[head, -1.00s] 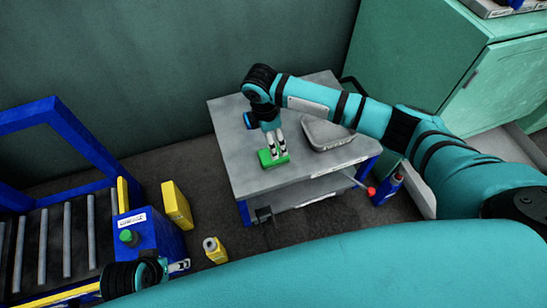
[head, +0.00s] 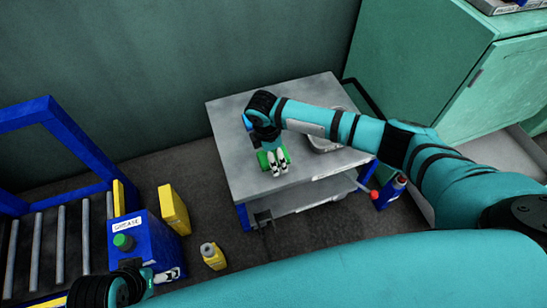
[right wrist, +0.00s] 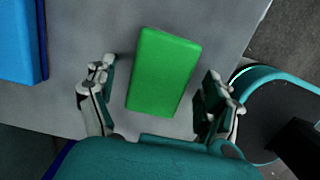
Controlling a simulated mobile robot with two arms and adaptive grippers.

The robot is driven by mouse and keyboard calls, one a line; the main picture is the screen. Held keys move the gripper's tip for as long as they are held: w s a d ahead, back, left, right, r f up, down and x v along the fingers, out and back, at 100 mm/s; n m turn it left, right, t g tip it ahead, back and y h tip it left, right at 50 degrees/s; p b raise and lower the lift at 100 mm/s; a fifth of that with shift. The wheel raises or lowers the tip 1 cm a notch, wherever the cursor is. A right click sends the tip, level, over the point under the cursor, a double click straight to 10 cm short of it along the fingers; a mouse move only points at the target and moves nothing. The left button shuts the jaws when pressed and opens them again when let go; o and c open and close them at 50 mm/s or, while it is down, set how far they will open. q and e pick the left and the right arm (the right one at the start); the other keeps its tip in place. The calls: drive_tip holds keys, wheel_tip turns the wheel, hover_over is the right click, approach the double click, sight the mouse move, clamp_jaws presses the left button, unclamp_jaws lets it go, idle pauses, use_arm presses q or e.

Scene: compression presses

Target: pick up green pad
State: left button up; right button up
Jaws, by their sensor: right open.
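The green pad (right wrist: 163,72) is a flat green block lying on the grey top of a cart (head: 232,125). In the head view the green pad (head: 263,159) is partly hidden behind my right gripper (head: 278,167). In the right wrist view my right gripper (right wrist: 158,74) is open, with one finger on each side of the pad. A gap shows between each finger and the pad; the height above the cart top is hard to judge. My left gripper (head: 167,275) is at the lower left, away from the pad, its jaws too small to read.
A blue item (right wrist: 17,50) lies left of the pad on the cart. A grey object (head: 322,144) on the cart is partly behind my right arm. A blue box with a green button (head: 123,241), a yellow bottle (head: 212,256) and a roller conveyor (head: 50,245) are at the left.

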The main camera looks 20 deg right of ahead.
sight(275, 155)
drive_tip(key=c, duration=1)
drive_tip(key=shift+r, duration=0.1)
drive_tip(key=shift+c, duration=0.2)
drive_tip(key=shift+r+p, duration=0.35)
drive_tip(key=shift+r, duration=0.25)
wheel_tip(275, 155, up, 3)
drive_tip(key=shift+f+p, duration=0.2)
drive_tip(key=shift+p, duration=0.4)
drive_tip(key=s+p, duration=0.1)
drive_tip(key=s, duration=0.4)
drive_tip(key=shift+s+d+r+p, duration=0.1)
drive_tip(key=shift+s+r+p, duration=0.1)
drive_tip(key=shift+s+p, duration=0.2)
use_arm(q)
wheel_tip(275, 155, down, 14)
drive_tip(key=g+p, duration=0.1)
drive_tip(key=p, duration=0.1)
drive_tip(key=shift+w+d, duration=0.2)
drive_tip(key=shift+w, duration=0.15)
use_arm(e)
drive_tip(key=s, duration=1)
drive_tip(key=shift+d+r, duration=0.15)
drive_tip(key=shift+r, duration=0.15)
drive_tip(key=shift+s, duration=0.1)
